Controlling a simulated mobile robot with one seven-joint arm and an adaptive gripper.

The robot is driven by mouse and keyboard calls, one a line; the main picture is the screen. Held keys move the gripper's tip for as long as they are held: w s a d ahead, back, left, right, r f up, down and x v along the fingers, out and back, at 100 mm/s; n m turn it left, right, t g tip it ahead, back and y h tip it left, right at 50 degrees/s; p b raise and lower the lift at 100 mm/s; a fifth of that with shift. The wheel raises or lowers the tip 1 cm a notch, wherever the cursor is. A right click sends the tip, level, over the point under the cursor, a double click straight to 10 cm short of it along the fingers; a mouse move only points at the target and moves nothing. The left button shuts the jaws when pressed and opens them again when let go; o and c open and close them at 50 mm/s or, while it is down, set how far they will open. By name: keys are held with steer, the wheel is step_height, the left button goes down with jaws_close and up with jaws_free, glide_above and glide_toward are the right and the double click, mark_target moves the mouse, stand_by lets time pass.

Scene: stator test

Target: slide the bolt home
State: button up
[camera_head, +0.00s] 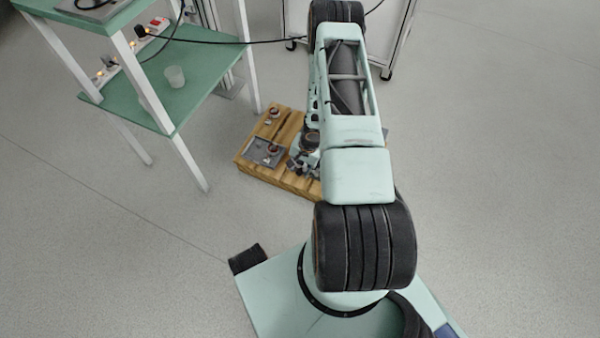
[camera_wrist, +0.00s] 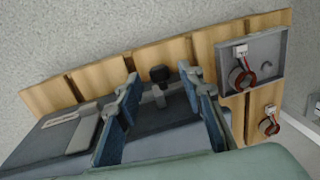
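The bolt appears in the wrist view as a black knob (camera_wrist: 160,74) on a grey metal stem, mounted on a dark grey plate (camera_wrist: 170,117). My gripper (camera_wrist: 159,81) is open, with one blue-padded finger to the left of the knob and the other to its right. Gaps show on both sides, and I cannot tell how far the fingertips are above the knob. In the head view my gripper (camera_head: 305,160) is low over the right part of the wooden pallet (camera_head: 250,168). My arm and gripper hide the bolt there.
A grey tray (camera_wrist: 277,43) on the pallet holds a red coil with a white connector (camera_wrist: 241,76). Another coil (camera_wrist: 270,124) lies on bare boards. A grey block (camera_wrist: 75,136) is left of my fingers. A green shelf unit (camera_head: 150,95) with a cup (camera_head: 175,76) stands behind left.

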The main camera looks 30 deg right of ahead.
steer(key=shift+w+f, duration=0.1)
steer(key=shift+f, duration=0.35)
jaws_close()
